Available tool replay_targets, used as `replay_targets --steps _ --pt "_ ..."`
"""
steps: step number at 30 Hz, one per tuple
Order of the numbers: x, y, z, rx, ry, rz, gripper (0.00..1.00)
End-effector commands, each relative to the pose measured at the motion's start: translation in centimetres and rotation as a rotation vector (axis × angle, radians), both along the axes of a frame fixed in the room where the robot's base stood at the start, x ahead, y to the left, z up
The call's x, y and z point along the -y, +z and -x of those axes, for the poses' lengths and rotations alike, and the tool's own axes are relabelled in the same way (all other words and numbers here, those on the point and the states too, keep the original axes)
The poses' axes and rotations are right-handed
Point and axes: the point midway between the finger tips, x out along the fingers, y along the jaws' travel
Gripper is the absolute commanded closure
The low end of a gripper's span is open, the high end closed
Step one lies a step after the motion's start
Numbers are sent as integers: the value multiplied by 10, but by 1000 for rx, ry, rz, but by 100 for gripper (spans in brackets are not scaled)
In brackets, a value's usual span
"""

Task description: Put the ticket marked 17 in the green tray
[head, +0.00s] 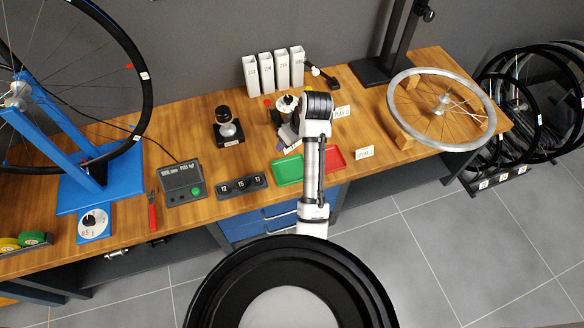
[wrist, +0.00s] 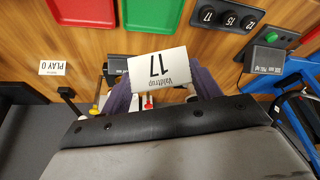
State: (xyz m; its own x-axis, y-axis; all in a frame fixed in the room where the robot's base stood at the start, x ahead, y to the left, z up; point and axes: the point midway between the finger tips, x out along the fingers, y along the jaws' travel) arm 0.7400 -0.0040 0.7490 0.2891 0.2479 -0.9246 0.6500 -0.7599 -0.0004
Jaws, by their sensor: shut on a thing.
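The white ticket marked 17 (wrist: 158,70), which also reads "Valdtrup", is held in my gripper (wrist: 162,86), between its two purple fingers in the wrist view. In the head view my gripper (head: 288,137) is over the bench, behind the green tray; my arm partly hides it. The green tray (head: 287,171) lies near the bench's front edge and looks empty in its visible part. It also shows at the top of the wrist view (wrist: 152,12), beyond the ticket and apart from it.
A red tray (head: 335,159) lies right of the green one. A block with dials 12, 15 and 17 (head: 241,186) is to the left. White upright boxes (head: 267,72) stand behind. A "PLAY 0" card (wrist: 52,68) and a wheel (head: 442,106) are to the side.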

Motion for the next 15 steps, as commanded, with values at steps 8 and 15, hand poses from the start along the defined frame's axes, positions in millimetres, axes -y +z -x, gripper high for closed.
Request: replay_targets --steps 8,15 --pt "0 -72 1 -4 -1 -1 58" --pt "0 -102 0 0 -1 0 58"
